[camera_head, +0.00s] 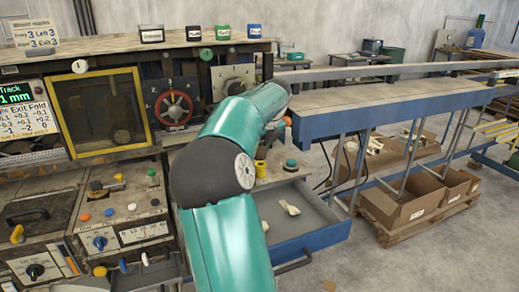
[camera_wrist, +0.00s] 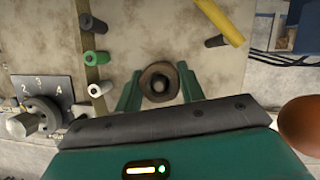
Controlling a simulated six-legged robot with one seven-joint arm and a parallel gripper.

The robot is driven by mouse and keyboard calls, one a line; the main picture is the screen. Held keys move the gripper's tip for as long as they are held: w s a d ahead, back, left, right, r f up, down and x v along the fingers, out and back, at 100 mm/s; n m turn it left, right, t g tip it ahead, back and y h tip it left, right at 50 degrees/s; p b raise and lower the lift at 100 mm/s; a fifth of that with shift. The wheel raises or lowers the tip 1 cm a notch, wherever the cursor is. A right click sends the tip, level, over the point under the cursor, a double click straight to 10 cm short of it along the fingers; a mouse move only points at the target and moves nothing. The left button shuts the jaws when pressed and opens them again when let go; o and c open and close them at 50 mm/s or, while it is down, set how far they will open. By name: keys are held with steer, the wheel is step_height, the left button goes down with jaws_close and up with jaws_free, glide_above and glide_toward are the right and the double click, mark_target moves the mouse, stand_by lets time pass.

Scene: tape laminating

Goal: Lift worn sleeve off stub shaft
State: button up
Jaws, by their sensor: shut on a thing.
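The worn sleeve (camera_wrist: 147,79) is a brown ring in the middle of the wrist view. The dark rounded end of the stub shaft (camera_wrist: 158,85) shows inside its bore, so the ring is around it as seen from here. My gripper (camera_wrist: 161,77) has one green finger at the left and one at the right of the sleeve, shut on it. How far along the shaft the sleeve sits cannot be told from this angle. In the head view my teal arm hides the gripper, sleeve and shaft.
A numbered dial (camera_wrist: 42,112) and black, green and white pegs (camera_wrist: 96,57) lie left of the gripper. A yellow bar (camera_wrist: 220,22) is at upper right. In the head view an open blue drawer (camera_head: 315,235) juts out right of my arm, below a long bench (camera_head: 390,108).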

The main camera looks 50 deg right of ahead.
step_height(320, 180, up, 10)
steer(key=shift+f, duration=0.1)
stand_by(0.4)
steer(key=shift+a, duration=0.1)
